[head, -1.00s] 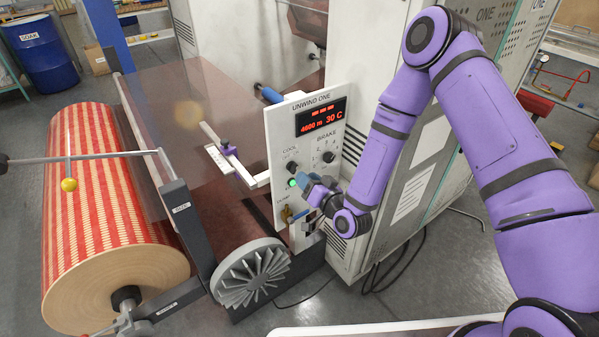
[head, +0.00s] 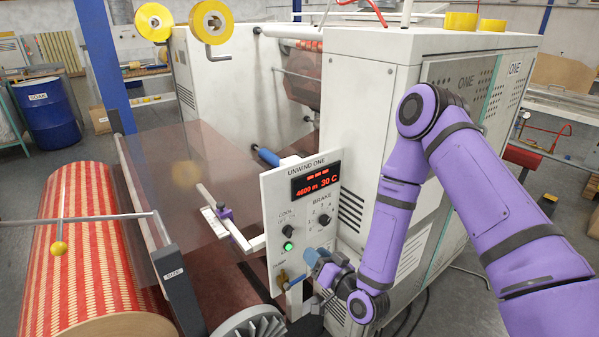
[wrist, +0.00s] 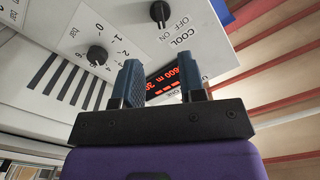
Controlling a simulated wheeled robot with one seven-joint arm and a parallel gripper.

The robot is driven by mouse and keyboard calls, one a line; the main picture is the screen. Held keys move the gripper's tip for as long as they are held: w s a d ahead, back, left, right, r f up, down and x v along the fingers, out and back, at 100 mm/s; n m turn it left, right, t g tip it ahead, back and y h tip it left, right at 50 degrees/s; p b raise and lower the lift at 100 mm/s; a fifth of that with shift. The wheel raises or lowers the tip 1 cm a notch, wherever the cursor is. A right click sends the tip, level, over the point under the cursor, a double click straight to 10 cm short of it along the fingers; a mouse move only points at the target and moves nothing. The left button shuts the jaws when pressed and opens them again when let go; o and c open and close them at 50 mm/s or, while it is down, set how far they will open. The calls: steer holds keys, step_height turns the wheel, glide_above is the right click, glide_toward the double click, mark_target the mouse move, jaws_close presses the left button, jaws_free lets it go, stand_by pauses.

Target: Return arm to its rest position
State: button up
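My purple arm (head: 398,190) reaches down from the right to the unwind control panel (head: 275,205). My gripper (head: 312,262) is just right of and below the green lit button (head: 288,246), in front of the panel's lower right edge. In the wrist view, the two blue fingers of my gripper (wrist: 160,80) stand apart with nothing between them. Behind them are the panel's red display (wrist: 163,82), the COOL knob (wrist: 159,12) and the BRAKE knob (wrist: 97,55). Contact between fingers and panel cannot be told.
The white machine cabinet (head: 375,100) stands right behind the panel. A red-and-cream patterned roll (head: 75,250) lies at left, with a spoked wheel (head: 250,328) at the bottom. A blue drum (head: 47,112) stands at the back left. Dark cables lie on the floor below my arm.

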steer(key=w+d+r+n+g+h, duration=0.1)
steer(key=w+d+r+n+g, duration=0.15)
steer(key=r, duration=0.35)
steer(key=w+d+r+n+g+h, duration=0.1)
steer(key=w+d+r+h, duration=0.15)
steer(key=r, duration=0.25)
steer(key=s+d+r+g+h, duration=0.1)
steer(key=s+d+r+h, duration=0.1)
steer(key=d+r, duration=0.35)
steer(key=s+d+r+g+h, duration=0.1)
steer(key=d+r+h, duration=0.15)
steer(key=r, duration=0.55)
steer(key=s+d+r+m+g, duration=0.1)
steer(key=s+d+r, duration=0.2)
steer(key=s, duration=0.6)
steer(key=s+d+r+m+g+h, duration=0.1)
steer(key=s+d+r, duration=0.2)
steer(key=s+r, duration=0.3)
steer(key=s+d+r+m+g+h, duration=0.1)
steer(key=s+d+r, duration=0.3)
steer(key=s, duration=0.9)
steer(key=shift+r+m+g, duration=0.55)
steer(key=shift+r, duration=0.05)
